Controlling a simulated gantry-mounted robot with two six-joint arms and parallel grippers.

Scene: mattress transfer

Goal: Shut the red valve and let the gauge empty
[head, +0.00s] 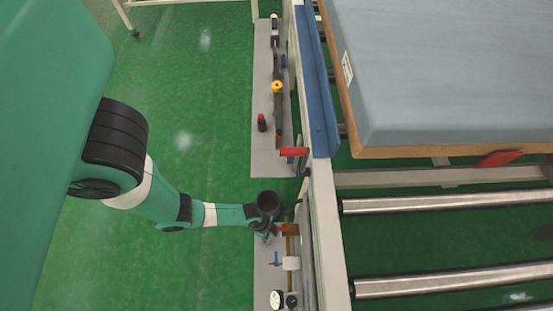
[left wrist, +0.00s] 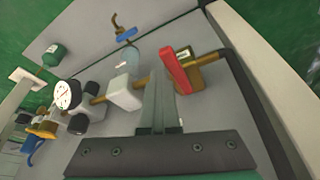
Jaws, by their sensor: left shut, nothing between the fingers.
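The red valve (left wrist: 175,71) has a flat red handle on a brass body in the left wrist view. It shows small and partly hidden beside my gripper in the head view (head: 288,229). The round white gauge (left wrist: 67,94) sits on the same pipe line, to the left; it also shows near the bottom of the head view (head: 277,298). Its needle is too small to read. My left gripper (head: 271,235) is shut and empty; its fingertips (left wrist: 158,78) appear just beside the red handle. I cannot tell whether they touch. My right gripper is not in view.
A white block (left wrist: 125,93) sits on the pipe between gauge and valve. A blue handle (left wrist: 126,34) lies beyond. Another red handle (head: 293,152) is on the frame further up. Rollers (head: 440,202) and a mattress (head: 440,70) lie right; green floor is clear left.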

